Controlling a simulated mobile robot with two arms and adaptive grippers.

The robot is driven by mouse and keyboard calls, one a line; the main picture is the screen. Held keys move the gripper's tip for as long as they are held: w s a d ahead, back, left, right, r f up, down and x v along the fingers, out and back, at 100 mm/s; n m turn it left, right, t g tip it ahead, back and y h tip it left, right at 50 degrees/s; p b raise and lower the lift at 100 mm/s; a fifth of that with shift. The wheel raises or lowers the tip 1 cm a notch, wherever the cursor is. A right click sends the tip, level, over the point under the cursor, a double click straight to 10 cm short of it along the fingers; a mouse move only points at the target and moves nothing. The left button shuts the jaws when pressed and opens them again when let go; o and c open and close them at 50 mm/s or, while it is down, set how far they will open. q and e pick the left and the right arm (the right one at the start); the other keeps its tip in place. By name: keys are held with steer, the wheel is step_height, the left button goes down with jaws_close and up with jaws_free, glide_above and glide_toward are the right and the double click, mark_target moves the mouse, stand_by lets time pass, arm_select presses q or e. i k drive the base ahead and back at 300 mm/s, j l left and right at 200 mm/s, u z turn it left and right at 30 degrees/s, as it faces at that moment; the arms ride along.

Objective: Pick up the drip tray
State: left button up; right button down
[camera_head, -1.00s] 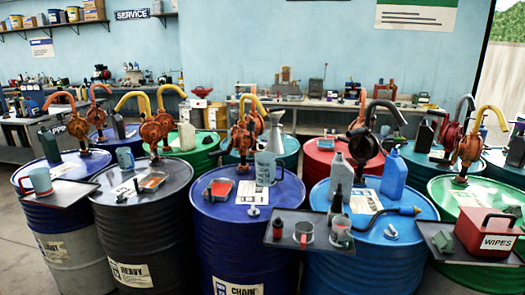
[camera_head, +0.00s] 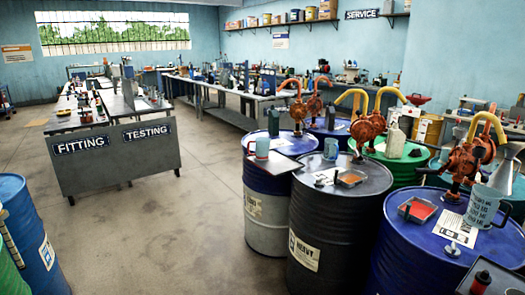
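Two small, shallow dark trays with orange-red insides look like drip trays. One tray (camera_head: 350,178) sits on the black HEAVY drum (camera_head: 325,220), in front of its orange pump. The other tray (camera_head: 417,210) sits on the blue drum (camera_head: 415,262) at the right, beside a white sheet and a measuring jug (camera_head: 482,207). I cannot tell which tray the task means. Neither of my grippers shows in this view.
Several drums with orange pumps stand close together at the right. A blue drum (camera_head: 32,235) stands at the left edge. A FITTING and TESTING bench (camera_head: 118,157) is at the left. Open grey floor (camera_head: 200,210) lies between the bench and the drums.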

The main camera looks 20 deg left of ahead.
mark_target(417, 210)
steer(key=z, duration=0.2)
steer(key=i+j+z, duration=0.25)
steer(key=z, duration=0.15)
steer(key=i+j+z, duration=0.2)
steer(key=j+z, duration=0.25)
